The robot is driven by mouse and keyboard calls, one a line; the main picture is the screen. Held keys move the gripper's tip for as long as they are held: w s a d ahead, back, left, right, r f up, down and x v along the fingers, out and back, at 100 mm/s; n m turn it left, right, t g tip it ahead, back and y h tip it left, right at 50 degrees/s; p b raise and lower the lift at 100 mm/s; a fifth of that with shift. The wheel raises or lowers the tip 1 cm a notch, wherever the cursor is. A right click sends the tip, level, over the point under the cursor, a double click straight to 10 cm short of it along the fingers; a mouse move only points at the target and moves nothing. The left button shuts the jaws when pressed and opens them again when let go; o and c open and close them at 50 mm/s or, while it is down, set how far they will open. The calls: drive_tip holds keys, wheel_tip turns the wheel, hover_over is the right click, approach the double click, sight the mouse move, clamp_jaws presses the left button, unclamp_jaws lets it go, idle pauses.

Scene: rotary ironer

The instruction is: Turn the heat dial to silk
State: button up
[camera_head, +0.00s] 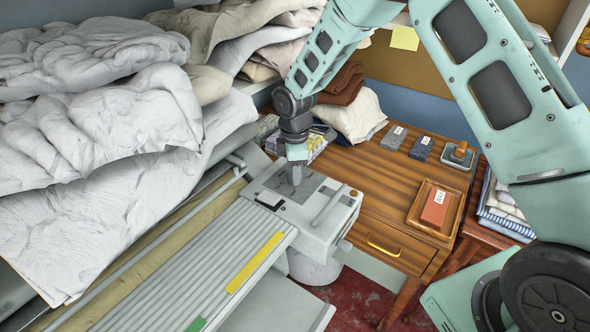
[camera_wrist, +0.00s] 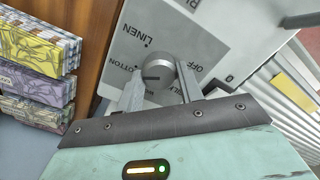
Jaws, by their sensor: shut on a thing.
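The heat dial (camera_wrist: 160,62) is a round grey knob on the ironer's light control panel (camera_wrist: 215,35). My gripper (camera_wrist: 158,84) is shut on the dial, with one finger on each side of it. The linen label is above left and the off label is to the right. Other labels are partly hidden by the fingers, so silk cannot be read fully. In the head view my gripper (camera_head: 296,174) points down onto the ironer's end housing (camera_head: 325,230); the dial is hidden there.
A pile of white linen (camera_head: 90,130) lies left of the ironer. A wooden table (camera_head: 370,185) stands to the right, with a tray (camera_head: 413,214) holding a red block. Patterned bundles (camera_wrist: 38,80) lie close to the gripper's left in the wrist view.

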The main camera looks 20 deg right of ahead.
drive_tip(key=m+b, duration=0.1)
drive_tip(key=m, duration=0.4)
drive_tip(key=m+b, duration=0.1)
drive_tip(key=m, duration=0.5)
drive_tip(key=shift+w+r, duration=0.1)
idle(0.5)
drive_tip(key=o, duration=1)
wheel_tip(320, 180, up, 17)
drive_tip(key=b, duration=0.2)
drive_tip(key=shift+r, duration=0.2)
